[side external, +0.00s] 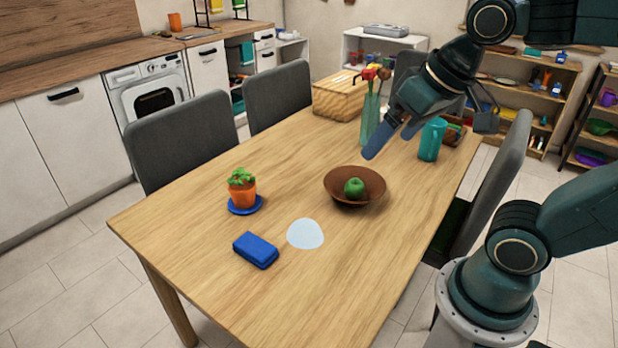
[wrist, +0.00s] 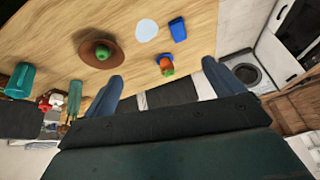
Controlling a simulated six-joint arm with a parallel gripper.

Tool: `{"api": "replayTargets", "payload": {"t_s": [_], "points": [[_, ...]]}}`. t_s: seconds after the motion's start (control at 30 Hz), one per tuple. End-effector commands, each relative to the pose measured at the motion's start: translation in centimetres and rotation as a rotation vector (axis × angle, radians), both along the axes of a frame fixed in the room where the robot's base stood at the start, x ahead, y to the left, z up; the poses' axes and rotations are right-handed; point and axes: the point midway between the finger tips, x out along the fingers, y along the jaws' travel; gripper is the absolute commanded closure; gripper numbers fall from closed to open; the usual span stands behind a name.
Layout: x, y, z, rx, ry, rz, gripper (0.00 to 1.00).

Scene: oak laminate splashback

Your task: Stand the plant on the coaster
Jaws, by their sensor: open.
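The plant (side external: 242,186), green leaves in an orange pot, stands upright on a dark blue round disc (side external: 234,211) at the left of the table. It also shows in the wrist view (wrist: 166,67), between my fingers in the picture. A pale blue flat round disc (side external: 305,234) lies bare on the table, right of the plant and nearer the front; it also shows in the wrist view (wrist: 147,31). I cannot tell which disc is the coaster. My gripper (side external: 386,145) is open and empty, above the table's far right part, well away from the plant.
A brown bowl (side external: 340,196) with a green apple (side external: 354,187) sits mid-table. A blue box (side external: 256,250) lies left of the pale disc. A glass vase (side external: 370,118), teal mug (side external: 432,140) and wooden box (side external: 336,96) stand at the back. The front of the table is clear.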

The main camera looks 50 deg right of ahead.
Motion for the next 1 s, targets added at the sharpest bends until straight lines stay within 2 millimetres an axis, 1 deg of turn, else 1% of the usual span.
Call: {"api": "replayTargets", "payload": {"t_s": [0.03,0.1,0.2,0.3,1.0], "points": [[-1.0,0.0,-0.3,-0.024,-0.007,0.036,0.07],[-2.1,-0.1,-0.7,-0.053,-0.009,0.081,0.07],[-3.1,-0.2,-1.2,-0.083,-0.011,0.125,0.07],[-3.6,-0.3,-1.5,-0.1,-0.013,0.15,0.07],[-3.6,-0.3,-1.5,-0.102,-0.012,0.155,0.07]]}}
